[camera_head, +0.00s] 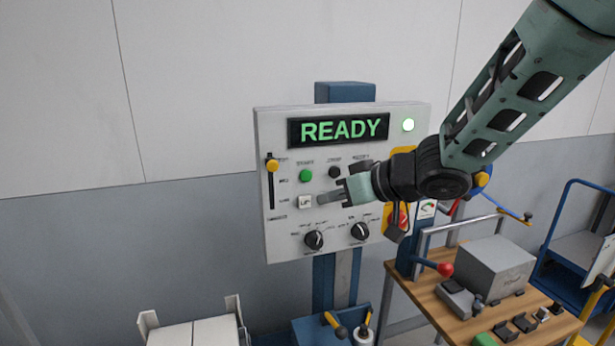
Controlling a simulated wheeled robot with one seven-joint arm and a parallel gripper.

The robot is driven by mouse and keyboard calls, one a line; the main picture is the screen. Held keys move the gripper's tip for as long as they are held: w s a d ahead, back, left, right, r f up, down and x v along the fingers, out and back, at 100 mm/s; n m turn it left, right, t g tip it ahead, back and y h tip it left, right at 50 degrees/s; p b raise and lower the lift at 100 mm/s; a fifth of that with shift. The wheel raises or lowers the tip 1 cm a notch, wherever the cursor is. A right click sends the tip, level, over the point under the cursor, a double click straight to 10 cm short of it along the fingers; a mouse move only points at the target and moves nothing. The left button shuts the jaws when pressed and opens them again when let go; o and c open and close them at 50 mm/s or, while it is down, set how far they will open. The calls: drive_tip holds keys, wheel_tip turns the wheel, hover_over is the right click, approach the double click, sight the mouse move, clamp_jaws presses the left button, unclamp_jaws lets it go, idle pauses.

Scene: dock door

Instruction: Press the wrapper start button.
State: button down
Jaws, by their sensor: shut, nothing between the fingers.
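A white control panel (283,133) on a blue post has a display (338,130) reading READY in green. A round green button (305,175) and a round black button (334,172) sit below the display, and a white square button (305,202) sits below the green one. The small labels are too blurred to read, so I cannot tell which one is the wrapper start button. My gripper (320,200) is shut and empty, in front of the panel, with its tips just right of the white square button. I cannot tell whether they touch the panel.
A yellow-knobbed slider (272,165) is at the panel's left, and two black knobs (314,240) are below. A red button on a yellow plate (399,217) is partly hidden by my arm. A wooden bench (424,288) with a grey box (494,266) stands at right.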

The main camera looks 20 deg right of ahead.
drive_tip(key=p, duration=0.1)
approach(302, 180)
drive_tip(key=w+a+f, duration=0.1)
drive_tip(key=a+f, duration=0.2)
drive_tip(key=shift+w+a+p, duration=0.2)
drive_tip(key=shift+w+p, duration=0.1)
drive_tip(key=shift+w, duration=0.5)
idle(1.4)
drive_tip(key=shift+w+p, duration=0.4)
drive_tip(key=shift+w+p, duration=0.4)
drive_tip(key=shift+w, duration=0.1)
idle(0.6)
drive_tip(key=shift+s, duration=0.9)
